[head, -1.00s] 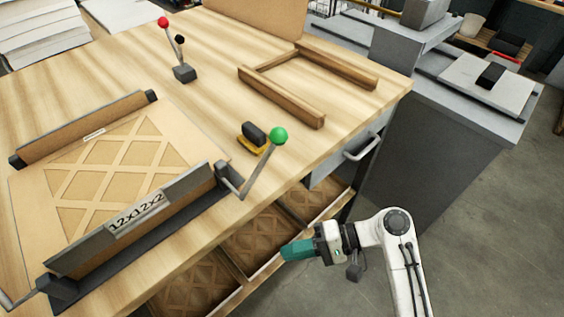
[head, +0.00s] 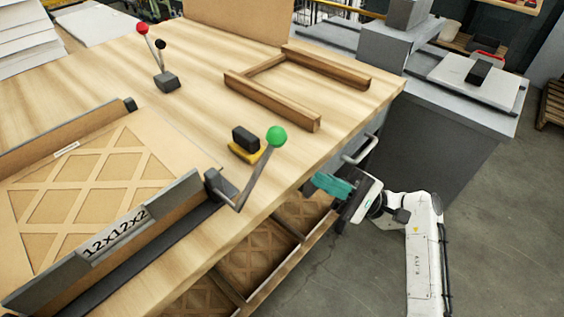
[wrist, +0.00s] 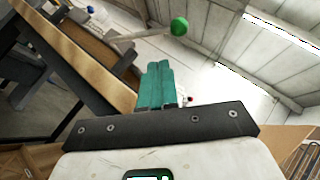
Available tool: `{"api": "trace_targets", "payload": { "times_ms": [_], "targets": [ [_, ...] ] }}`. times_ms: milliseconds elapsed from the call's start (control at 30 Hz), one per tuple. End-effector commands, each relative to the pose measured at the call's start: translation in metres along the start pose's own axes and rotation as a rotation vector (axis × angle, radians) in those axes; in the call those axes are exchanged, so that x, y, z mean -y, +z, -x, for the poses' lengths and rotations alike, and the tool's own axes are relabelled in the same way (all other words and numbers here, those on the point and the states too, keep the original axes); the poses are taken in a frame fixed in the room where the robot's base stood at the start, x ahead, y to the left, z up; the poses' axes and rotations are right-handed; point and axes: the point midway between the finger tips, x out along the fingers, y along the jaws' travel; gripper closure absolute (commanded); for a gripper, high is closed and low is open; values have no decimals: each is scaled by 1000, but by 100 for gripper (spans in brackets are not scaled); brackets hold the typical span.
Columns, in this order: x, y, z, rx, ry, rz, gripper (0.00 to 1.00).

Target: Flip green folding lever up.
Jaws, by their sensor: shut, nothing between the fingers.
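The green lever ball (head: 276,136) tops a grey metal arm (head: 258,177) that slants up and right from a hinge at the right end of the folding clamp (head: 150,240). In the wrist view the green ball (wrist: 179,27) is ahead of my gripper, above and slightly right of the fingertips. My gripper (head: 318,182) has teal fingers pressed together, with nothing between them. It is beyond the table's front edge, right of and lower in the picture than the ball, and apart from it. The shut fingers also show in the wrist view (wrist: 157,68).
A filter box (head: 95,185) lies in the clamp. A black-and-yellow tool (head: 246,143) sits just behind the lever. A red-knobbed lever (head: 142,28), a wooden frame (head: 270,98) and a drawer handle (head: 360,150) are farther off. Boxes fill the shelf below the table edge.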

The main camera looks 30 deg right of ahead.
Motion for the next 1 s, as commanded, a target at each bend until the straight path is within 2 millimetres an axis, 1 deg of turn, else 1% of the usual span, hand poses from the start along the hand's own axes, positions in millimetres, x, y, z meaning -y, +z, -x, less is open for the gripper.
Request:
{"api": "trace_targets", "payload": {
  "times_ms": [167,267,367,600,700,833,1000],
  "targets": [
    [0,0,-1,-1,1,0,100],
    [0,0,-6,0,3,0,100],
    [0,1,-18,1,4,-1,100],
    [0,2,-61,1,4,0,100],
    [0,1,-76,1,3,0,100],
    [0,1,-91,1,3,0,100],
    [-1,0,-100,-1,3,0,100]
  ]
}}
